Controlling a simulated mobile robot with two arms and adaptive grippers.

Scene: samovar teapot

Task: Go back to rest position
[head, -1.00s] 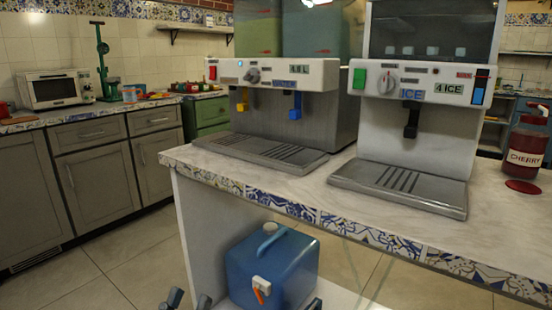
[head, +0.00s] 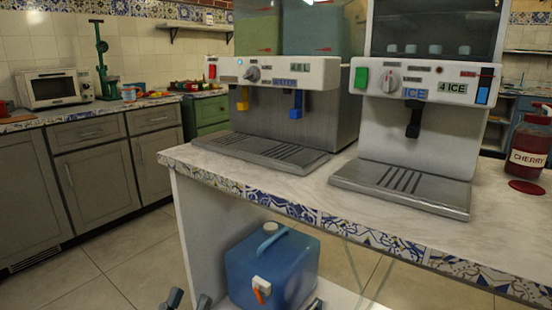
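My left gripper (head: 188,300) shows only as two dark fingertips at the bottom edge of the head view. The tips are apart with nothing visible between them, in front of the counter's left end and left of the blue container. A small dark tip (head: 316,304) at the bottom edge, by the blue container's lower right, seems to be part of my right gripper. Too little of it shows to tell its state. The rest of both grippers is cut off below the frame. No samovar or teapot is seen.
A marble-topped counter (head: 300,186) holds a water dispenser (head: 300,72), an ice dispenser (head: 440,135) and a cherry jar (head: 527,150). A blue container (head: 275,268) stands beneath it. A microwave (head: 54,88) sits on the back-left counter. The floor at left is clear.

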